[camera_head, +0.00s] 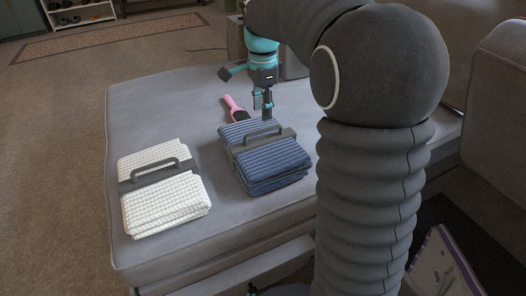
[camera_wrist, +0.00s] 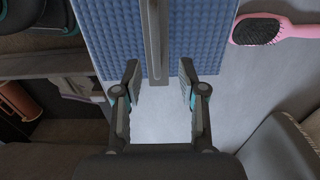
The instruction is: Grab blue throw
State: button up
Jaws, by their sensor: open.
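The blue throw (camera_head: 265,160) is a folded, textured blanket with a grey strap and handle, lying on the grey ottoman. It also fills the top middle of the wrist view (camera_wrist: 199,38). My gripper (camera_head: 264,106) is above the far edge of the blue throw in the head view. In the wrist view my gripper (camera_wrist: 160,82) is open, with one finger on each side of the end of the grey handle (camera_wrist: 156,45). Nothing is held. I cannot tell whether the fingers touch the throw.
A folded white throw (camera_head: 163,190) with a similar handle lies left of the blue one. A pink hairbrush (camera_head: 234,106) lies just behind the blue throw. The grey ottoman (camera_head: 150,100) has free room at its back left. A sofa stands at the right.

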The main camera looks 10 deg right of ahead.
aim_at(263, 130)
jog(key=shift+s+f+b, duration=0.15)
jog(key=shift+f+b, duration=0.3)
jog(key=shift+f, duration=1.45)
jog(key=shift+s+f+b, duration=0.15)
jog(key=shift+f+b, duration=0.25)
jog(key=shift+f, duration=1.5)
grip_shut()
jog(key=shift+r, duration=0.1)
